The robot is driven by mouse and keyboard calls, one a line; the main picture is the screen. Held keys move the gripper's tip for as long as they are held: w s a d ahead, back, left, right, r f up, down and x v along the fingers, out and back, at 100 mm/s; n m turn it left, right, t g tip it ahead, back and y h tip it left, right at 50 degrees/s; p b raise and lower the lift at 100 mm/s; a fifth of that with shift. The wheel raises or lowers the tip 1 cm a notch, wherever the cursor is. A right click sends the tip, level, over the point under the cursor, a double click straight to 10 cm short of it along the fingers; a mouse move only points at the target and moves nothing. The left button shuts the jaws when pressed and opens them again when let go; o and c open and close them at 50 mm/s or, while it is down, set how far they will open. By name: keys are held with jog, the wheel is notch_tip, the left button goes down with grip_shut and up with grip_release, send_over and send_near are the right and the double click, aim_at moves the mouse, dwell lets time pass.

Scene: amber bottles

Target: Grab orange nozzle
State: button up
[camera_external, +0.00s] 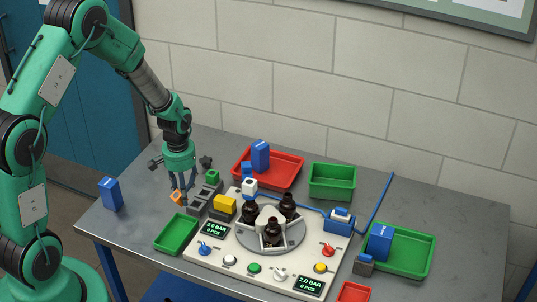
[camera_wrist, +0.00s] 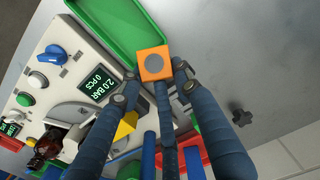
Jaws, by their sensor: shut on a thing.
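The orange nozzle (camera_external: 176,197) is held at the tips of my gripper (camera_external: 181,190), left of the dark grey fixture blocks. It looks tilted and seems to hang a little above the table. In the wrist view the orange nozzle (camera_wrist: 155,63) shows a square orange face with a grey disc. The blue-sleeved fingers of my gripper (camera_wrist: 156,80) close around it from several sides. The rest of the nozzle is hidden behind the fingers.
A green tray (camera_external: 160,247) lies just in front of my gripper. A blue box (camera_external: 110,194) stands to the left. The control panel (camera_external: 205,262), with dark bottles (camera_external: 272,233) on a turntable, is to the right. A red tray (camera_external: 296,177) is behind. Bare table lies around the blue box.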

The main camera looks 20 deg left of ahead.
aim_at(173, 201)
jog(key=shift+s+a+r, duration=0.1)
jog(key=shift+s+r, duration=0.05)
jog(key=shift+s, duration=1.1)
jog(key=shift+s+a+r, duration=0.1)
jog(key=shift+s, duration=1.1)
